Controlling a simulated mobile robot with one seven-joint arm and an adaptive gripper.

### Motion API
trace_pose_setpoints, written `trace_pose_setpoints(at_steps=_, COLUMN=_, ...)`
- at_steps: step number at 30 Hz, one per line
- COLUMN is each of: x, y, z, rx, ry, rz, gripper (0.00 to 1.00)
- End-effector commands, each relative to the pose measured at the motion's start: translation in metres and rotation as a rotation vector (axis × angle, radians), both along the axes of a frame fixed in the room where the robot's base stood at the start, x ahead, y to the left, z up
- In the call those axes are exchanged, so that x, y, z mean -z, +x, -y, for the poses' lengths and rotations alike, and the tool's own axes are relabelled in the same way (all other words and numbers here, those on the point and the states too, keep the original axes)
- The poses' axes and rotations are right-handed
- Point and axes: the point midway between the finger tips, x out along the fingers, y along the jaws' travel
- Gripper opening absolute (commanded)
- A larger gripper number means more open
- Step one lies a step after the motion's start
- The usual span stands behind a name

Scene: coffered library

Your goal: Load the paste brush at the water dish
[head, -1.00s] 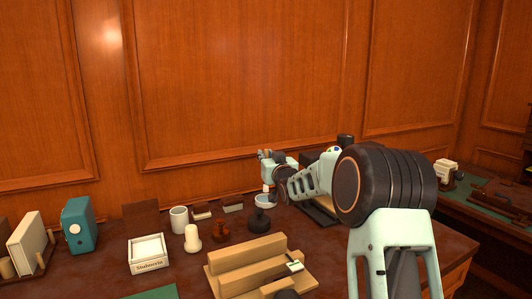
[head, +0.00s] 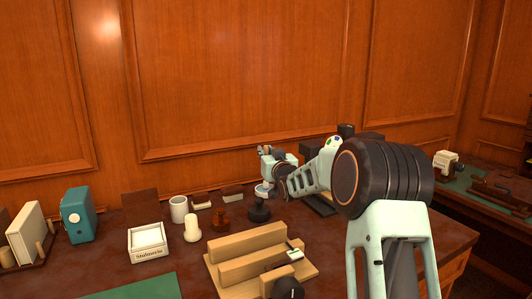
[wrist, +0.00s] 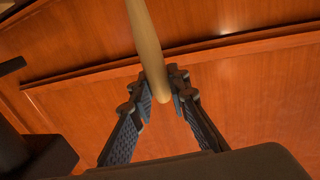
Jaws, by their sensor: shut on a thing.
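My gripper (wrist: 161,94) is shut on the paste brush (wrist: 148,42) in the wrist view. The brush shows as a pale wooden rod, its rounded end between the fingertips and its other end running out of the top of the picture. Its bristles are not in view there. In the head view my arm reaches over the back of the desk, and its wrist hides much of the grip. A small pale round dish (head: 262,193), likely the water dish, sits below the wrist. I cannot tell whether the brush touches it.
A dark knobbed weight (head: 259,211), a brown one (head: 219,218), a cream cylinder (head: 192,229) and a white cup (head: 179,209) stand left of the dish. A stepped wooden block (head: 252,255) is in front. A labelled white tray (head: 148,243) is further left. The panelled wall is behind.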

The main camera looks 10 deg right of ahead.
Motion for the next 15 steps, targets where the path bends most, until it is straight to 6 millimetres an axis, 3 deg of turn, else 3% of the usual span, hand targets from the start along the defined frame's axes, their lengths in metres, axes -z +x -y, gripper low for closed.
trace_pose_setpoints(at_steps=15, x=0.0062, y=0.0000, z=0.0000, rx=0.000, ry=0.000, rz=0.000, gripper=0.00)
